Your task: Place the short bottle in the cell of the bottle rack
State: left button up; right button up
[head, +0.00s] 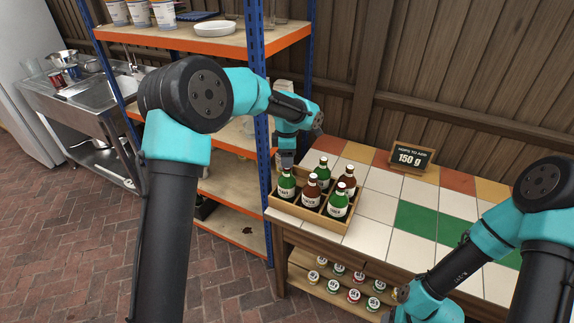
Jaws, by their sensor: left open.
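The wooden bottle rack (287,209) stands at the left end of the tiled counter, with several green and brown bottles upright in it. A green bottle (287,184) is at its front left corner; I cannot tell for sure which bottle is the short one. My left gripper (286,162) is open and points down just above this green bottle's neck, with no bottle clearly between its fingers. The back left part of the rack is hidden behind the gripper. My right gripper's end of the arm is low at the front of the counter, and its fingers are not clear.
A blue and orange shelf unit (257,110) rises close to the left of the rack. A small sign (412,158) reading 150 g stands at the back of the tiled counter (369,236). Several small jars (337,270) are on the shelf below. The counter's middle is clear.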

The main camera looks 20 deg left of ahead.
pick_arm(q)
notch_tip(320, 180, up, 7)
jog(key=shift+r, duration=0.15)
